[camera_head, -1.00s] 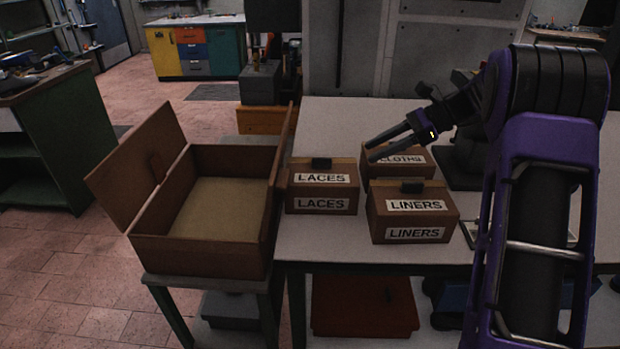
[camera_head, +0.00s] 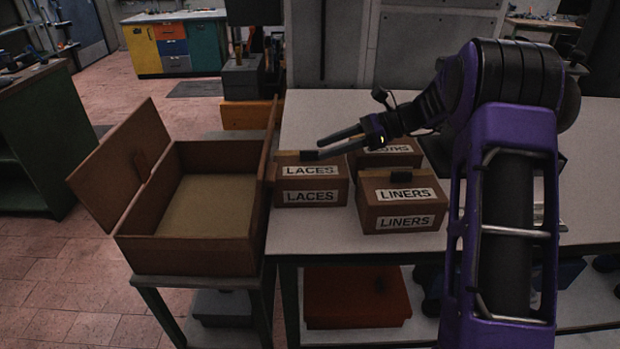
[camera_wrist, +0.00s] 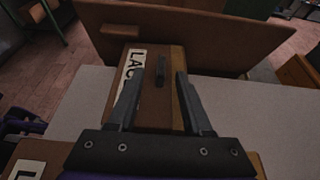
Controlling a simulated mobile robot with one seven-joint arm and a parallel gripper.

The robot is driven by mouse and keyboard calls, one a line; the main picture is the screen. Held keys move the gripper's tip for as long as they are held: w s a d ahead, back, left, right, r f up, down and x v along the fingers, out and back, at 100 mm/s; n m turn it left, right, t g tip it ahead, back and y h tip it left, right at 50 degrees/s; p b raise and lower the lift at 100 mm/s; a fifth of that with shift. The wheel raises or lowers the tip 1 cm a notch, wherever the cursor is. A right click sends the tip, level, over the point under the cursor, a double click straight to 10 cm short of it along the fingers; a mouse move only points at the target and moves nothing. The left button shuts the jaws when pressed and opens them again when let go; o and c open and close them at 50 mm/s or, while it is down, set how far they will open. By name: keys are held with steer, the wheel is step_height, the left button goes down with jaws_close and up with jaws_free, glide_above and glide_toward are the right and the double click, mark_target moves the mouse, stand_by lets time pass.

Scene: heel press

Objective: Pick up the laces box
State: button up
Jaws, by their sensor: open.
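The laces box (camera_head: 312,183) is a brown box with two white LACES labels and a dark handle on top. It stands at the left end of the white table, beside the open carton. My gripper (camera_head: 328,148) is open over the top of the box, its fingers pointing left. In the wrist view the laces box (camera_wrist: 150,78) lies ahead between the two fingers of my gripper (camera_wrist: 158,85), with its dark handle (camera_wrist: 160,70) between them. I cannot tell whether the fingers touch the box.
The liners box (camera_head: 401,202) stands just right of the laces box. The cloths box (camera_head: 392,152) is behind it, partly hidden by my gripper. A large open carton (camera_head: 190,256) with raised flaps stands on a lower stand to the left. The table front (camera_head: 330,240) is clear.

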mark_target(315, 150)
steer(key=x, duration=0.3)
steer(key=shift+a, duration=0.15)
jaws_close()
stand_by(1.2)
